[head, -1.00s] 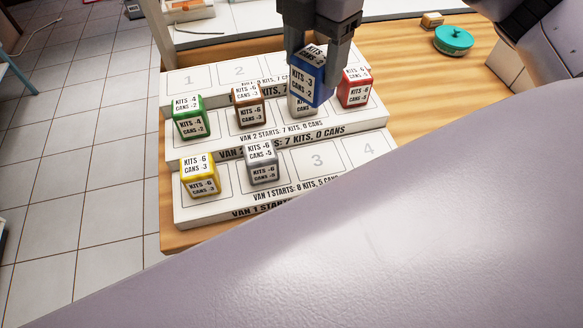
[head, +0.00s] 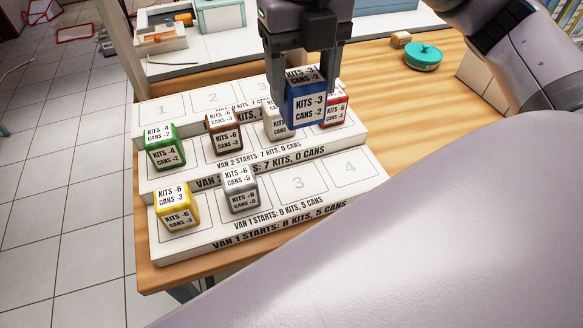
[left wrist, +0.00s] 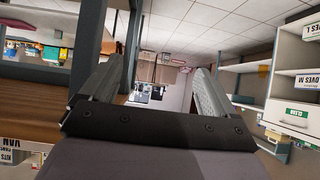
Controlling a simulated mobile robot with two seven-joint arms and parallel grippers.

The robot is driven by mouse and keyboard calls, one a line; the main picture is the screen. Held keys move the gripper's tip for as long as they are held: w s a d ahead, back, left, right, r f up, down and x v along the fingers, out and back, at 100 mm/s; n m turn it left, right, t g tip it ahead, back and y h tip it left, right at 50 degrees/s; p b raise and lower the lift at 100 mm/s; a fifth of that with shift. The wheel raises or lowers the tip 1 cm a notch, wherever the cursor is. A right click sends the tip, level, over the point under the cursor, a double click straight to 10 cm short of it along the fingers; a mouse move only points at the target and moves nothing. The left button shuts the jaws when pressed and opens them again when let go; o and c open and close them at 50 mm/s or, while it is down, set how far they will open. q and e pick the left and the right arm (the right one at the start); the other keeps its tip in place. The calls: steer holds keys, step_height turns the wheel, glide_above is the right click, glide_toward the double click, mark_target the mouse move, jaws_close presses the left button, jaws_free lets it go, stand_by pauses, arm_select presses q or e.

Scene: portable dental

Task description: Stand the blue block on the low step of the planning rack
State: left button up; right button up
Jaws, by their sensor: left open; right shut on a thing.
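The blue block (head: 306,103) is held in my right gripper (head: 305,84), raised above the planning rack (head: 262,212). It hides part of the white block and the red block behind it. The low step, marked "Van 1 starts: 8 kits, 5 cans", is the near one. On it the yellow block (head: 177,207) stands on the first square and the grey block (head: 239,190) on the second. Squares three (head: 299,184) and four (head: 350,168) are bare. My left gripper (left wrist: 155,85) is open and empty in the left wrist view, away from the rack.
The higher step holds the green block (head: 164,148), brown block (head: 223,134), white block (head: 279,120) and red block (head: 336,108). A teal round container (head: 423,57) sits on the wooden table at the back right. My own pale arm fills the lower right.

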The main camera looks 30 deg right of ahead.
steer(key=shift+f+b, duration=1.55)
steer(key=shift+f, duration=6.45)
steer(key=o, duration=1.1)
steer(key=shift+f, duration=0.1)
